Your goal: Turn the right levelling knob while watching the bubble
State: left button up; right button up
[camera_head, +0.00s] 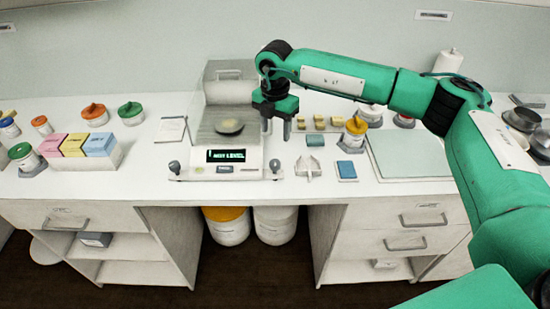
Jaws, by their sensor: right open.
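The balance (195,165) stands on the white bench, with a round pan (229,127) inside its clear draft shield. Its dark display (226,155) shows green text that seems to read "NOT LEVEL". The right levelling knob (275,165) is a grey knob at the balance's front right corner. The left levelling knob (174,167) is at its front left corner. The bubble is too small to make out. My right gripper (275,133) is open and empty, fingers pointing down, above and behind the right knob and apart from it. My left gripper is not in view.
A small white tray (308,167) and a blue block (346,170) lie right of the right knob. Several yellowish blocks and a lidded jar (354,133) stand behind them. Coloured boxes (101,144) stand on the left. The bench front edge is close below the balance.

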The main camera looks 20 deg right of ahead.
aim_at(275, 162)
notch_tip(275, 162, down, 11)
jog(key=p, duration=0.3)
jog(key=shift+f+p, duration=0.3)
jog(key=shift+f, duration=0.25)
jog(key=c, duration=1)
